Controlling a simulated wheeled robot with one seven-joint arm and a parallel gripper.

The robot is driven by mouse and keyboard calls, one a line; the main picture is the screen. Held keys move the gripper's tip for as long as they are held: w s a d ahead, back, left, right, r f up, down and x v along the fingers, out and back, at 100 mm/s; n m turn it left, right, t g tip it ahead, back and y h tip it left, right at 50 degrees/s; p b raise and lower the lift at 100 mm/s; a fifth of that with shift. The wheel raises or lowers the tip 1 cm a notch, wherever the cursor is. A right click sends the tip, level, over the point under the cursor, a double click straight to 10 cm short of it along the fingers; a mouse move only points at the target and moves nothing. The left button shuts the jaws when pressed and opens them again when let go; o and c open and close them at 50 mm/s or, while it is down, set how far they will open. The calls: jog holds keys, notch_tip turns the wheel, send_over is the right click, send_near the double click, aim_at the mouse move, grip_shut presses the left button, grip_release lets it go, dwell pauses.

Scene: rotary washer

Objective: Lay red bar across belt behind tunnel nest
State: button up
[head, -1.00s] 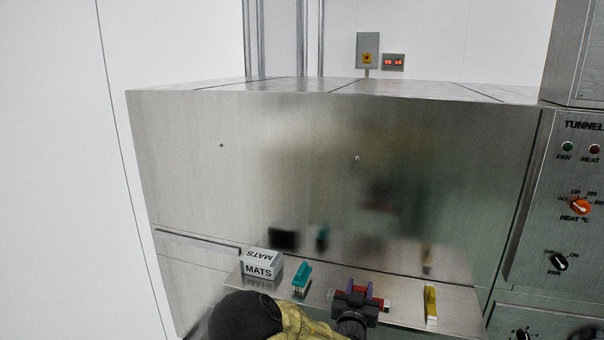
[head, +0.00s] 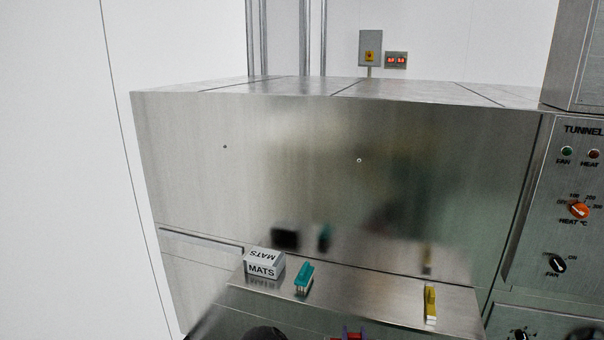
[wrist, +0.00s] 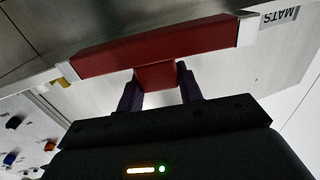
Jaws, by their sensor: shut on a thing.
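The red bar (wrist: 158,47) has a pale end cap on its right and a red grip block below its middle. My gripper (wrist: 160,88) is shut on that block, its purple fingers on either side, in the wrist view. In the head view my gripper (head: 348,335) is cut off by the bottom edge, and only a little red and purple shows. The bar appears clear of the steel shelf (head: 365,300), in front of it. The belt and the tunnel nest are not in view.
On the shelf stand a white MATS box (head: 264,265), a teal-handled brush (head: 304,278) and a yellow-handled item (head: 430,303). The shelf between the last two is clear. A steel housing (head: 300,150) rises behind; a control panel (head: 572,200) is at right.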

jog(key=s+f+n+y, duration=0.1)
jog(key=s+f, duration=0.2)
jog(key=f, duration=0.3)
jog(key=shift+s+d+y+p, duration=0.3)
jog(key=shift+s+d+p, duration=0.05)
jog(key=shift+s+d, duration=0.1)
jog(key=s+f, duration=0.3)
jog(key=s, duration=0.5)
jog(key=shift+s+f, duration=0.15)
jog(key=shift+s, duration=0.15)
jog(key=shift+w, duration=0.15)
